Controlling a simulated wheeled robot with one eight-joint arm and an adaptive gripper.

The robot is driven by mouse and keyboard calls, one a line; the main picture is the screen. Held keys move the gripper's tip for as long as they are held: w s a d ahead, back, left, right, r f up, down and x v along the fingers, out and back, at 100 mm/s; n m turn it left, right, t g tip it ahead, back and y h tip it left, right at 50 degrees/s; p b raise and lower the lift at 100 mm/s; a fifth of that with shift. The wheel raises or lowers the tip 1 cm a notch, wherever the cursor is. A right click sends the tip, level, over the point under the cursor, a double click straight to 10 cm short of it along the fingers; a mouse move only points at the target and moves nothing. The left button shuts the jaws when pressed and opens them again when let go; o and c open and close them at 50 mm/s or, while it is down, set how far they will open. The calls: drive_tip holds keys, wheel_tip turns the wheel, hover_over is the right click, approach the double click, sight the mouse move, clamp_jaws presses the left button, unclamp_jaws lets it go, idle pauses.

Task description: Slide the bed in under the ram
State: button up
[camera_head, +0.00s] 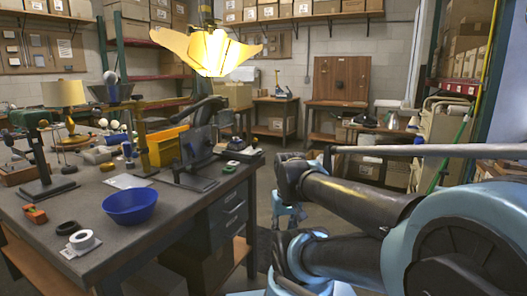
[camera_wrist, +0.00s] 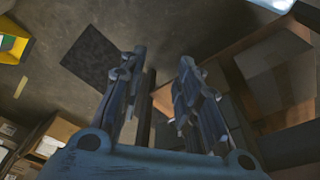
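A dark upright machine (camera_head: 198,143) with a flat foot stands near the right end of the workbench (camera_head: 110,240). It may be the press, but I cannot make out its ram or bed for certain. Neither part can be identified in the wrist view. In the wrist view my gripper (camera_wrist: 162,62) has its two fingers apart with nothing between them. It is over the floor, away from the machine. In the head view my arm reaches in from the right, beside the bench, and the fingers are not clear.
A blue bowl (camera_head: 131,206), a white tape roll (camera_head: 81,240) and a yellow bin (camera_head: 168,147) are on the bench. A table lamp (camera_head: 64,97) stands at the left. A bright yellow lamp shade (camera_head: 210,50) hangs above. Bare floor lies between the bench and back tables.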

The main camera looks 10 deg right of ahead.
drive_tip(key=w+r+m, duration=0.2)
drive_tip(key=w+r, duration=0.5)
drive_tip(key=r, duration=0.3)
wheel_tip(320, 180, up, 21)
drive_tip(key=m+g+y, duration=0.1)
drive_tip(key=m+y, duration=0.1)
drive_tip(key=m, duration=0.4)
hover_over(263, 152)
drive_tip(key=s+d, duration=0.2)
drive_tip(key=x, duration=1.6)
drive_tip(key=shift+d+f, duration=0.25)
drive_tip(key=shift+d, duration=0.1)
clamp_jaws()
